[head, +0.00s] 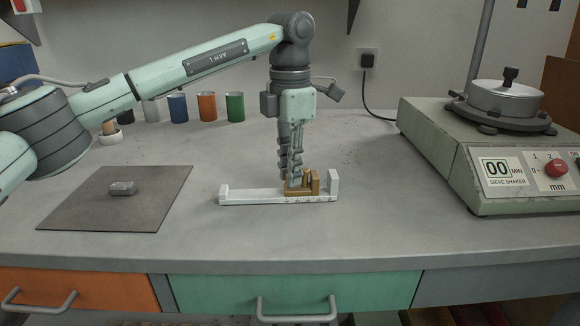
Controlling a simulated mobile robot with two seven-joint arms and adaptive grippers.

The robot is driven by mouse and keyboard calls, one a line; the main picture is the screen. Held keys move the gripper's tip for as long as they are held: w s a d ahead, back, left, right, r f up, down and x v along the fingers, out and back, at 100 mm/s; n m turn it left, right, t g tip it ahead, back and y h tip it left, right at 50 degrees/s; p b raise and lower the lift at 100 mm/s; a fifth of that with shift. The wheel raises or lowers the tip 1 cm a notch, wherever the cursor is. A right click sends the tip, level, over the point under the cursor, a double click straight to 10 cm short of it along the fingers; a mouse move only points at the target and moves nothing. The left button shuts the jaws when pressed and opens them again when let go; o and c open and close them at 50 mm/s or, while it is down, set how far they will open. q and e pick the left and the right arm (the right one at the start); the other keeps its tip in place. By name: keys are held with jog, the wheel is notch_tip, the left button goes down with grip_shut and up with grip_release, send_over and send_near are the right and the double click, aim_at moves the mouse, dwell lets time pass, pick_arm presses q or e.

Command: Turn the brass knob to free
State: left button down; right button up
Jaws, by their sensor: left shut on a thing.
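A brass knob (315,181) sits on a white base (255,194) with a raised block at each end and small marks along its front. The knob is near the base's right end. My left gripper (293,181) points straight down and is shut on the brass knob, its fingers hiding part of the brass. The words at the marks are too small to read. My right gripper is not in view.
A dark mat (80,205) with a grey stone (123,188) lies at left. A sieve shaker (435,140) stands at right. Blue, orange and green cups (235,107) stand at the back. The bench in front of the base is clear.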

pick_arm(q)
jog(key=shift+n, duration=1.3)
jog(key=c, duration=1.5)
grip_release()
jog(key=shift+r, duration=0.1)
notch_tip(320, 180, up, 12)
jog(key=shift+f, duration=0.1)
